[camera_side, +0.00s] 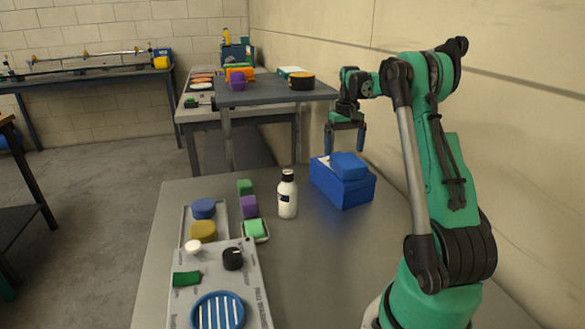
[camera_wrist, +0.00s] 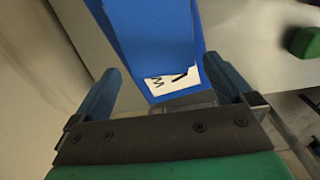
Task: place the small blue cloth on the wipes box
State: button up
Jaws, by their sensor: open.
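The wipes box (camera_side: 336,188) is a blue box standing on the grey table near the wall in the side view. A small blue cloth (camera_side: 348,164), folded like a block, lies on top of it. My gripper (camera_side: 346,146) is open and empty just above the cloth, fingers pointing down and apart from it. In the wrist view the gripper (camera_wrist: 165,88) has its fingers spread, with the blue box (camera_wrist: 150,40) and its white label (camera_wrist: 172,83) beyond them. I cannot separate cloth from box there.
A white bottle with a black cap (camera_side: 288,198) stands left of the box. A green block (camera_side: 244,187), a purple block (camera_side: 249,207) and a dish with a green sponge (camera_side: 255,231) lie further left, by a grey tray (camera_side: 250,285).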

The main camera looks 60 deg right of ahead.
aim_at(343, 155)
notch_tip(343, 155, up, 9)
jog(key=w+a+n+t+h, duration=0.1)
jog(key=w+a, duration=0.1)
jog(key=a, duration=0.3)
jog(key=w+a+r+n+t, duration=0.1)
jog(key=w+a+n, duration=0.1)
jog(key=a, duration=0.4)
jog(key=w+a+n+t+h, duration=0.1)
jog(key=w+a, duration=0.2)
jog(key=a, duration=0.2)
jog(key=s+a+f+n+t+y, duration=0.1)
jog(key=s+a+f+n+t, duration=0.1)
jog(key=a, duration=0.7)
jog(key=s+a+f+n+t+y, duration=0.1)
jog(key=a+f, duration=0.4)
jog(key=a, duration=0.5)
jog(key=s+n+t, duration=0.1)
jog(key=s+n, duration=0.1)
jog(key=shift+s+f, duration=0.15)
jog(key=shift+s, duration=0.15)
jog(key=shift+d, duration=0.1)
